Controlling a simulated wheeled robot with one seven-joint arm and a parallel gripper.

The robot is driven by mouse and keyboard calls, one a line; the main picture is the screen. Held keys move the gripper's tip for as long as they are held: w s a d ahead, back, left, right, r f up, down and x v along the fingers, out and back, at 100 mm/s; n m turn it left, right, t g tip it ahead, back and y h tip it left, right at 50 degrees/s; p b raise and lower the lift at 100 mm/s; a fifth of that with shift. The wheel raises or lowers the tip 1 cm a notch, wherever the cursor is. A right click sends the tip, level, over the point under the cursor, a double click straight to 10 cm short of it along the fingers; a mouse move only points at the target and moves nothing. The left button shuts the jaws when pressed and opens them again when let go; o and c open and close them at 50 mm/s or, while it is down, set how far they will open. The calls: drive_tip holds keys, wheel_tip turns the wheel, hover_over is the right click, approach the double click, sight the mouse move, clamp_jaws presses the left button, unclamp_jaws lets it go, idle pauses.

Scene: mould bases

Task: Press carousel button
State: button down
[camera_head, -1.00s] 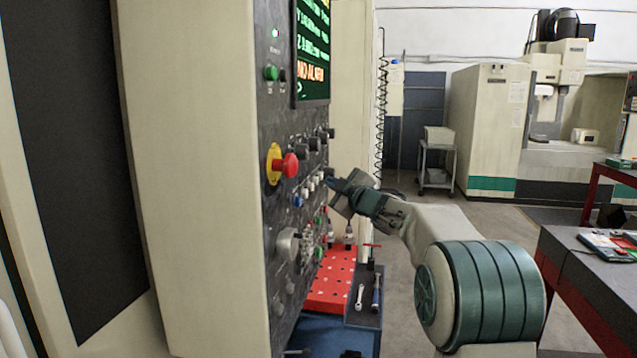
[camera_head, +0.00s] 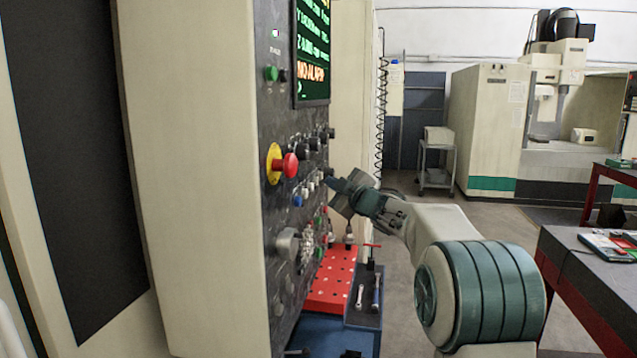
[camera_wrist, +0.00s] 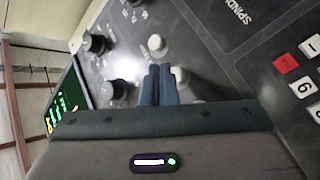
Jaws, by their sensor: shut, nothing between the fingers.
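The control panel (camera_head: 268,217) is a dark upright face with knobs and buttons, seen edge-on in the head view. My gripper (camera_head: 329,182) is shut and empty, pointing left at the panel's right-hand side. In the wrist view my blue fingertips (camera_wrist: 159,72) lie together in front of the panel, close to a white round button (camera_wrist: 157,44) just above them. Another pale button (camera_wrist: 180,76) is partly hidden beside the fingers. I cannot tell whether the fingertips touch the panel. No label reading carousel is legible.
A red emergency stop (camera_head: 288,165) with a yellow ring juts from the panel. Black knobs (camera_wrist: 93,42) sit near the fingers. A red pegboard top (camera_head: 333,283) stands below my gripper. A dark table (camera_head: 580,262) is at right.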

drive_tip(key=shift+a, duration=0.1)
idle(0.3)
drive_tip(key=shift+w+a, duration=0.15)
drive_tip(key=shift+a, duration=0.2)
drive_tip(key=shift+w+a, duration=0.1)
drive_tip(key=shift+a, duration=0.3)
idle(0.9)
drive_tip(key=shift+d, duration=0.15)
drive_tip(key=shift+s+d, duration=0.25)
drive_tip(key=shift+d, duration=0.4)
drive_tip(key=shift+s+d+p, duration=0.25)
drive_tip(key=shift+d, duration=0.55)
drive_tip(key=shift+s+d+p, duration=0.25)
drive_tip(key=shift+d, duration=0.55)
drive_tip(key=shift+s+d+p, duration=0.25)
drive_tip(key=shift+d, duration=0.55)
idle(2.0)
